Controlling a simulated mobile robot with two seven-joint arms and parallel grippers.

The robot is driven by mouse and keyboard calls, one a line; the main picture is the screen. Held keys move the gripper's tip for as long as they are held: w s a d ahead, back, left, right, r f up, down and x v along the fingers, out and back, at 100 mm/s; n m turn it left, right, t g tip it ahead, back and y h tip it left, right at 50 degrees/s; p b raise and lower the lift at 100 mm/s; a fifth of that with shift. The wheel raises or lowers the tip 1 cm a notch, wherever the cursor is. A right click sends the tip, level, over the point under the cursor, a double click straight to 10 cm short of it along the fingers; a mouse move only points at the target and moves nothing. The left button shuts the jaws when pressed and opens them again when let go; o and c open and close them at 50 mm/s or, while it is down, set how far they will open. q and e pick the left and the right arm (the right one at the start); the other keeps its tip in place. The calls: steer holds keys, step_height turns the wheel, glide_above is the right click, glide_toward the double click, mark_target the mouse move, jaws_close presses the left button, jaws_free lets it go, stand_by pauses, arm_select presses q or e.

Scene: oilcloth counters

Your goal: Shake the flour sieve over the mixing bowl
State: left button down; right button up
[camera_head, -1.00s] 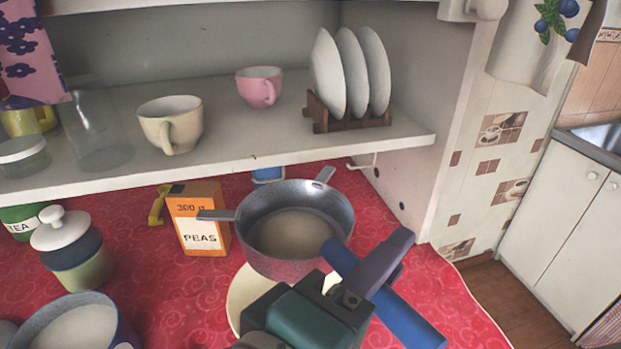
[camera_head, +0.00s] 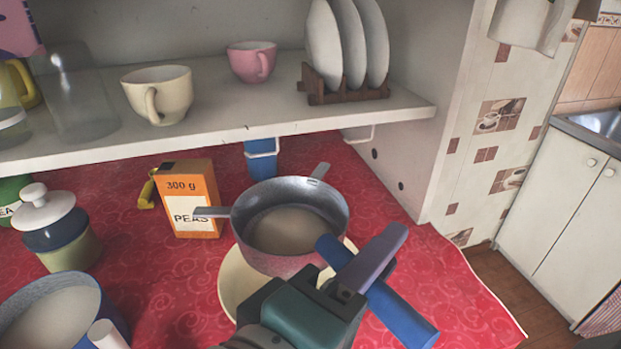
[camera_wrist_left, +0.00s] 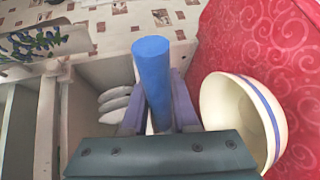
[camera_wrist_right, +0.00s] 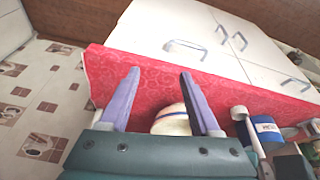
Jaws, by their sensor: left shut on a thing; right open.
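The flour sieve (camera_head: 265,262) is a grey, speckled, pan-shaped vessel with two side lugs and a blue handle (camera_head: 410,318). A pale round surface shows inside it; I cannot tell flour from mesh. My left gripper (camera_head: 368,268) is shut on the blue handle, which also stands between its fingers in the left wrist view (camera_wrist_left: 152,75). The sieve looks upright, above the cream mixing bowl (camera_head: 232,285), hiding much of it. The bowl shows a blue band in the left wrist view (camera_wrist_left: 215,95). My right gripper (camera_wrist_right: 160,85) is open and empty, seen only in its wrist view.
An orange peas box (camera_head: 190,180) stands behind the sieve's left lug. A lidded jar (camera_head: 65,245) and a blue pot (camera_head: 108,312) stand at left. A shelf (camera_head: 225,130) with cups and a plate rack (camera_head: 345,96) overhangs the back. Red cloth right of the bowl is clear.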

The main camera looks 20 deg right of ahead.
arm_select(q)
step_height(320, 180, down, 4)
steer(key=b, duration=0.3)
steer(key=shift+w+r, duration=0.1)
steer(key=shift+r, duration=0.15)
stand_by(0.7)
steer(key=d, duration=0.2)
steer(key=shift+w+d, duration=0.35)
steer(key=shift+w, duration=0.05)
steer(key=a, duration=0.1)
steer(key=s+a, duration=0.1)
steer(key=a, duration=0.3)
steer(key=shift+s+a, duration=0.2)
steer(key=shift+s, duration=0.1)
